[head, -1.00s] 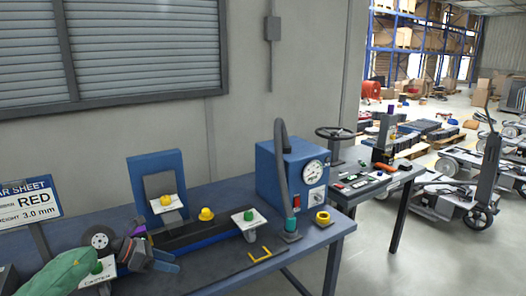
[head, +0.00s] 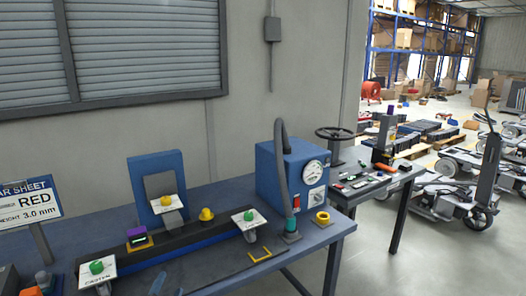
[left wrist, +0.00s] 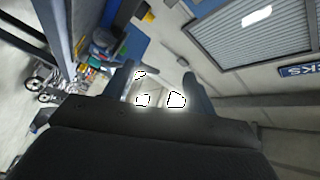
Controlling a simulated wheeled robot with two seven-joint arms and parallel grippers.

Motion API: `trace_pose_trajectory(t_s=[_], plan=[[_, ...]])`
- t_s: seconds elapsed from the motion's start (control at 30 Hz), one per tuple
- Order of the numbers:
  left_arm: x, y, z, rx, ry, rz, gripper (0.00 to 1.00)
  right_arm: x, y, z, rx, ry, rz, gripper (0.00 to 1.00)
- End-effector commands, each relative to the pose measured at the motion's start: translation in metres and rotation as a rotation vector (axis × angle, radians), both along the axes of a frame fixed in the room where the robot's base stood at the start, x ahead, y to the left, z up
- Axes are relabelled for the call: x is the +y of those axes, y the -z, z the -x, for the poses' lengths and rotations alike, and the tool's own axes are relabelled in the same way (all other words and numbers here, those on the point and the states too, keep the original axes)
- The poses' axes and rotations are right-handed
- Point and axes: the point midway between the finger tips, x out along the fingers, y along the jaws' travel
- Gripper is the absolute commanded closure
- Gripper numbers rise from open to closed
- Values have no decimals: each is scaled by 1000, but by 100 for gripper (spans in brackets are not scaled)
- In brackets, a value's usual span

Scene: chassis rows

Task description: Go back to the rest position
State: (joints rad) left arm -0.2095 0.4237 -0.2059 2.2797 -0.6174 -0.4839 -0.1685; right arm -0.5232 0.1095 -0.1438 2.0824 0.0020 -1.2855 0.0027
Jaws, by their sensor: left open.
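My left gripper shows in the left wrist view (left wrist: 158,84), its two fingers apart with nothing between them. In the head view only what look like its grey fingertips (head: 166,286) show at the bottom edge, in front of the workbench (head: 225,262). It is clear of the things on the bench. A purple block with a green strip (head: 137,237) sits in a yellow-edged spot on the dark rail (head: 190,240). My right gripper is not in view.
White plates with green and yellow buttons (head: 103,268) stand along the rail. A blue box with a gauge (head: 290,170) and a dark hose stand at the right end. A yellow bracket (head: 260,255) lies at the front. A sign (head: 30,200) stands at left.

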Motion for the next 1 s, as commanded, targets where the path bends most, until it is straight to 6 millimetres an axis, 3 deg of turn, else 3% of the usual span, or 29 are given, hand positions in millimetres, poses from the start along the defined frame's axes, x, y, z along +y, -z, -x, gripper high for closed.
trace_pose_trajectory(t_s=[0.2, 0.4, 0.7, 1.0], plan=[[13, 83, 62, 378, -211, 323, 44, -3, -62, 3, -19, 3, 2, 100], [5, 149, 140, 729, -372, 552, 44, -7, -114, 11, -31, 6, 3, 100], [-16, 187, 220, 1042, -491, 707, 44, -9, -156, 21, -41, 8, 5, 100], [-32, 200, 270, 1228, -549, 779, 44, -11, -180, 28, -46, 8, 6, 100]])
